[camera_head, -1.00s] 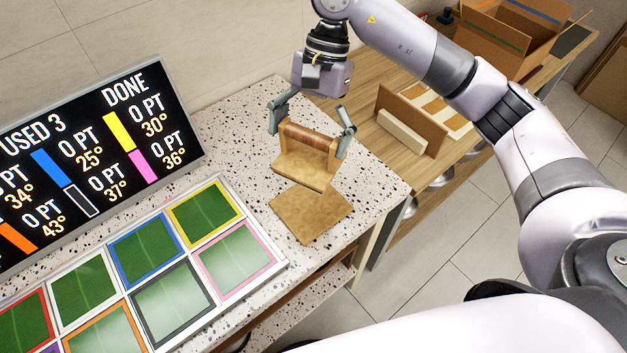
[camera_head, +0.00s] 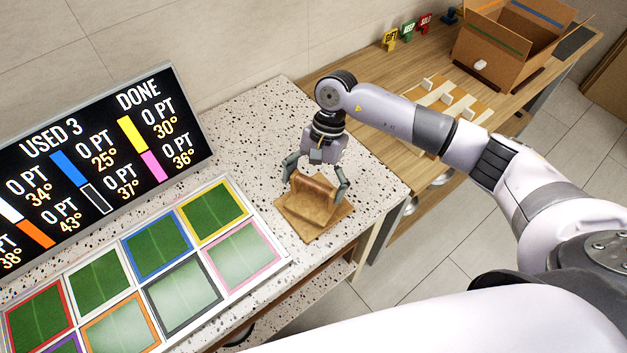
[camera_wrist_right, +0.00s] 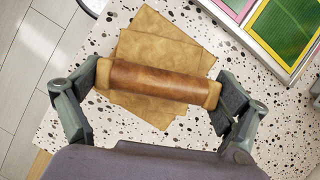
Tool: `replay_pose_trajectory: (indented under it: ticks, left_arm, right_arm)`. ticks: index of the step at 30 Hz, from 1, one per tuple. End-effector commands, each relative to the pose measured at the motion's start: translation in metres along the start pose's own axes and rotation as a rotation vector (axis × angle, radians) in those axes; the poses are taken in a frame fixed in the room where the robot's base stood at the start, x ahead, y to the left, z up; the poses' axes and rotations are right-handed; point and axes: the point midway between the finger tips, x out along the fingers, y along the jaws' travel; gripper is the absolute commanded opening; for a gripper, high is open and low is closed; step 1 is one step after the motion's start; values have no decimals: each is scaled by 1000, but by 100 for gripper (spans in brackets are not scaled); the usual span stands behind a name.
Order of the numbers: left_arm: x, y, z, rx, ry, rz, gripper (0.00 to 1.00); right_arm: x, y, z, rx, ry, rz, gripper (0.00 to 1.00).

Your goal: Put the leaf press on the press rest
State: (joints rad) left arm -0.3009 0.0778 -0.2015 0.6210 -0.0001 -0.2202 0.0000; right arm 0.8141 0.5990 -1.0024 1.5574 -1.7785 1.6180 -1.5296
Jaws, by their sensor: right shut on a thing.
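The leaf press (camera_head: 313,190) is a tan wooden plate with a darker brown bar handle. The press rest (camera_head: 311,235) is a flat tan square on the speckled counter. The press is over the rest, covering most of it and turned relative to it; I cannot tell whether they touch. My right gripper (camera_head: 317,186) is shut on the leaf press, with a finger at each end of its handle. In the right wrist view the handle (camera_wrist_right: 158,82) lies between the fingers (camera_wrist_right: 160,95), with the tan squares beneath. My left gripper is not in view.
A rack of coloured-frame green panels (camera_head: 190,265) and a score display (camera_head: 95,160) stand left of the press. A wooden side table (camera_head: 400,75) at the right holds an open cardboard box (camera_head: 510,45) and small signs. The speckled counter (camera_head: 255,115) is clear behind the press.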

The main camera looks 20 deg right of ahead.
Motion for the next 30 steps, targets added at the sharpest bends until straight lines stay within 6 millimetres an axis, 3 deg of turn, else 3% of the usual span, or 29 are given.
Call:
replay_pose_trajectory:
  ticks: [11,12,15,28,30]
  left_arm:
    - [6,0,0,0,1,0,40]
    - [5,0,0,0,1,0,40]
    - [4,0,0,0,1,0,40]
    - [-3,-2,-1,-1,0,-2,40]
    - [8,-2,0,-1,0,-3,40]
  right_arm:
    - [2,-1,-1,-2,1,-4,32]
    - [3,0,-1,-1,1,-2,94]
    - [2,0,-1,-1,1,-1,100]
    - [-3,0,1,0,1,-1,100]
    - [-9,-2,-2,-2,4,-5,100]
